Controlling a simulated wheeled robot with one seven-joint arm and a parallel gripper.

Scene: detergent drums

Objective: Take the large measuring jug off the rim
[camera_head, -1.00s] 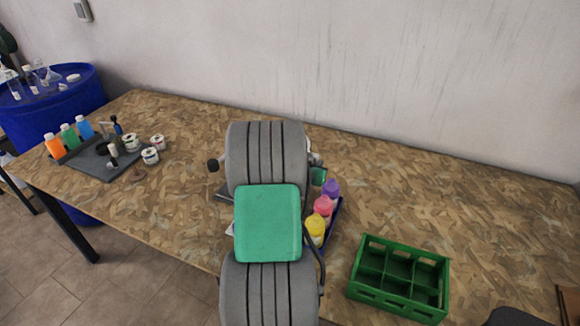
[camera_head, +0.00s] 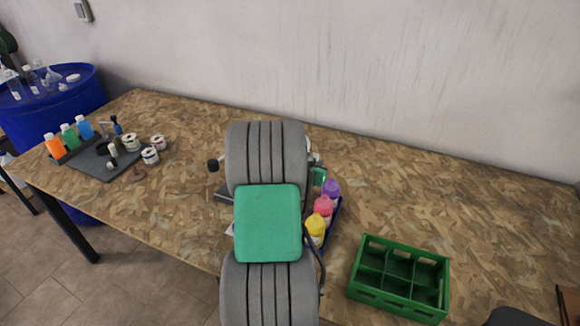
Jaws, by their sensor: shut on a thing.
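My arm fills the middle of the head view, and its end is hidden behind its own links, so I cannot see my gripper's fingers or what is between them. I cannot pick out the large measuring jug for certain. A blue drum (camera_head: 88,93) stands at the far left, beyond the table's corner. Several small clear vessels (camera_head: 40,73) stand on its top, too small to tell apart. A small green piece (camera_head: 319,176) shows just right of my arm, and I cannot tell what it belongs to.
The wood-chip table (camera_head: 450,200) is mostly clear at right. A green divided crate (camera_head: 362,292) sits near its front. A blue tray (camera_head: 335,224) with yellow, pink and purple bottles is beside my arm. A dark tray (camera_head: 92,166) with bottles, near several small jars, is at left.

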